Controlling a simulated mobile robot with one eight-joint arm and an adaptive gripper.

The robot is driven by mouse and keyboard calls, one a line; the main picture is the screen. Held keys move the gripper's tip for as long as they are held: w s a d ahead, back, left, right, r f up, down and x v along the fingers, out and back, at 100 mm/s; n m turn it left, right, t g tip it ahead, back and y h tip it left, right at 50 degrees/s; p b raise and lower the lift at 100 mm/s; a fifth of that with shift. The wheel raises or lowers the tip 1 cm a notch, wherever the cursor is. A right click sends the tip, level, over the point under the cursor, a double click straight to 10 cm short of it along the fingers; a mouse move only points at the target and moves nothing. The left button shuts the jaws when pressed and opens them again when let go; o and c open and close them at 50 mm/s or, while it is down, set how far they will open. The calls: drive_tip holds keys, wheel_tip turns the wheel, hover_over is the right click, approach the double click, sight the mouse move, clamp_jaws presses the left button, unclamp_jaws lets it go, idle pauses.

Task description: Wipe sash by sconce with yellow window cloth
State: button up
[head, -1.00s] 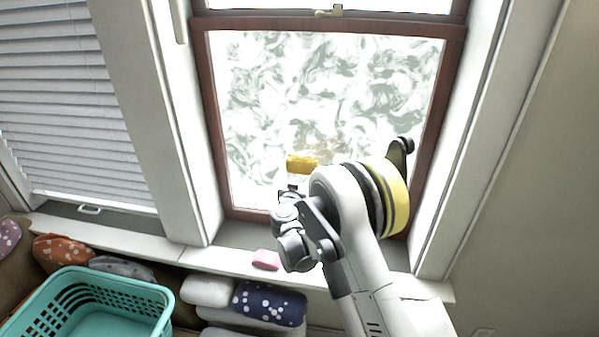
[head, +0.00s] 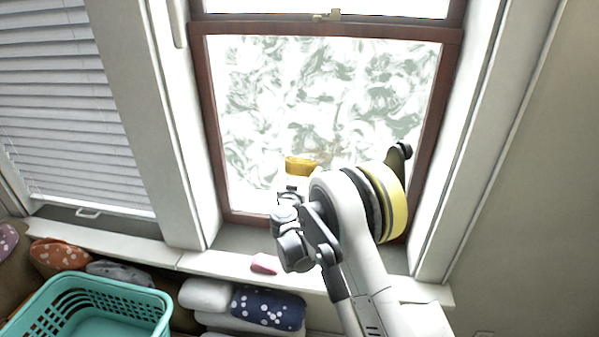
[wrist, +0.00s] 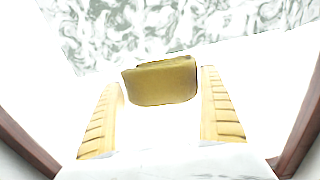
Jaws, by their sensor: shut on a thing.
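The yellow window cloth (head: 300,166) is folded into a small pad and held in front of the lower part of the window sash (head: 310,100). The wrist view also shows the cloth (wrist: 160,84) between the two ribbed fingers of my gripper (wrist: 161,92), which is shut on it. In the head view my gripper (head: 291,186) is partly hidden by my arm. The sash has a red-brown frame and a pane with grey-white swirling smears; a strip along its bottom looks clear white. I cannot tell whether the cloth touches the glass. No sconce is in view.
A pink item (head: 264,263) lies on the white sill (head: 215,262). Below are a teal basket (head: 95,300) and several cushions, including a blue dotted one (head: 268,308). Closed blinds (head: 70,110) cover the left window. A bare wall (head: 530,200) is at right.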

drive_tip(key=shift+w+d, duration=0.15)
drive_tip(key=shift+w, duration=0.4)
